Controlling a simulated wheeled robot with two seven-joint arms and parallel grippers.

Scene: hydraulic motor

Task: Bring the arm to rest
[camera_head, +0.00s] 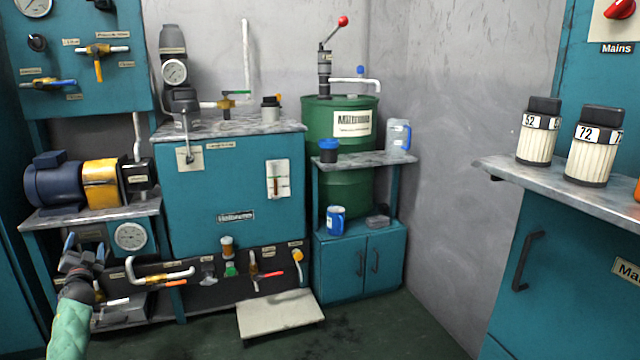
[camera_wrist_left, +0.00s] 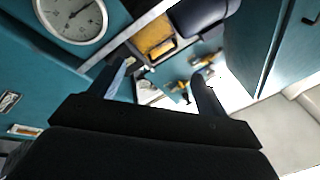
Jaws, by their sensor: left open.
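My left gripper (camera_head: 84,256) is at the lower left of the head view, at the end of my green-sleeved arm. It is in front of the lower part of the teal motor stand. Its two fingers are spread, and nothing is between them. In the left wrist view the open fingers (camera_wrist_left: 155,85) point toward teal panels, with a round gauge (camera_wrist_left: 72,16) at the upper left. My right gripper is not in view.
A teal tank cabinet (camera_head: 235,190) stands at the centre, with pipes and valves along its lower front. A pale step (camera_head: 280,317) lies on the floor. A green drum (camera_head: 340,120) stands behind a small teal cabinet. A bench with two filters (camera_head: 593,147) is at the right.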

